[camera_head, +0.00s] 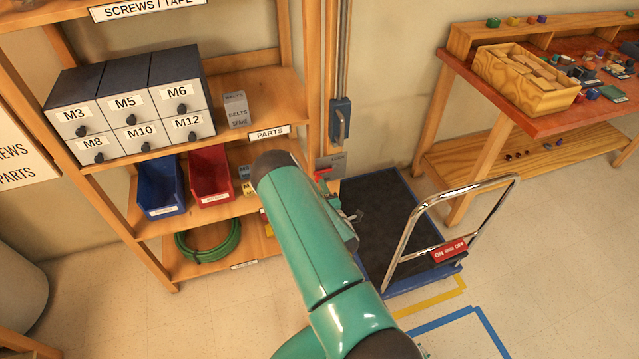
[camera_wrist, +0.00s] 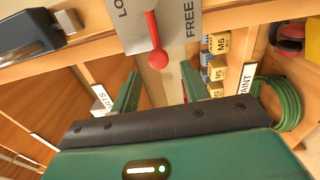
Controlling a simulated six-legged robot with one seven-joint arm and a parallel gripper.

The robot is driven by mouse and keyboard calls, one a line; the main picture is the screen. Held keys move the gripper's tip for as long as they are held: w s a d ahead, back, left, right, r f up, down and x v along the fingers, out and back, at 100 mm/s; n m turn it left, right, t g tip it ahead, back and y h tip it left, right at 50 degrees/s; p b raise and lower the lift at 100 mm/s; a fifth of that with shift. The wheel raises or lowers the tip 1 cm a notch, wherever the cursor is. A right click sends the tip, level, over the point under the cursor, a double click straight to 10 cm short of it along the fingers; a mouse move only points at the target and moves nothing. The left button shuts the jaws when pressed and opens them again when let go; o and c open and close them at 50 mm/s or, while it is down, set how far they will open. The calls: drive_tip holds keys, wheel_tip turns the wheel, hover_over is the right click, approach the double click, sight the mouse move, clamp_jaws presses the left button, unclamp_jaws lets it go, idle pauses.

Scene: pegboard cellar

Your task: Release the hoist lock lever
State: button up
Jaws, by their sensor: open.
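The hoist lock lever (camera_wrist: 152,35) is red with a round knob and sits on a grey plate (camera_wrist: 185,22) at the top of the wrist view. The plate reads "FREE" to the right of the lever and partly cut-off "LO" to its left. In the head view the red lever (camera_head: 323,173) shows small on the plate (camera_head: 334,163) at the post. My gripper (camera_wrist: 160,72) is open, its green fingers apart on either side of the knob in the picture. I cannot tell whether the knob lies between the tips or beyond them. Nothing is held.
A dark blue handle (camera_head: 340,120) is on the post above the plate. Shelves with a red bin (camera_head: 211,175), a blue bin (camera_head: 161,186) and a green hose coil (camera_head: 208,244) stand left. A trolley (camera_head: 393,225) with a chrome handle stands right; a workbench (camera_head: 540,115) is beyond.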

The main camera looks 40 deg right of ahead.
drive_tip(key=v, duration=0.8)
drive_tip(key=shift+r, duration=0.1)
drive_tip(key=w+a+r+m+g, duration=0.3)
drive_tip(key=w+r+m, duration=0.2)
drive_tip(key=r, duration=0.5)
drive_tip(key=w+a+r+m+g, duration=0.35)
drive_tip(key=w+r+m, duration=0.2)
drive_tip(key=r, duration=0.45)
drive_tip(key=s+a+r+m+g+y, duration=0.1)
drive_tip(key=s+a+r+m+y, duration=0.1)
drive_tip(key=s+a+r, duration=0.6)
drive_tip(key=s+a+r+m+g+y, duration=0.15)
drive_tip(key=s+a+r, duration=0.25)
drive_tip(key=a+r, duration=0.45)
drive_tip(key=s+a+r+g, duration=0.1)
drive_tip(key=s+r, duration=0.2)
drive_tip(key=s, duration=0.5)
drive_tip(key=s+a+r+g+y, duration=0.1)
drive_tip(key=s+a+r, duration=0.1)
drive_tip(key=s, duration=0.7)
drive_tip(key=shift+a+r+m+g, duration=0.2)
drive_tip(key=shift+r+m+g, duration=0.2)
drive_tip(key=shift+r, duration=0.35)
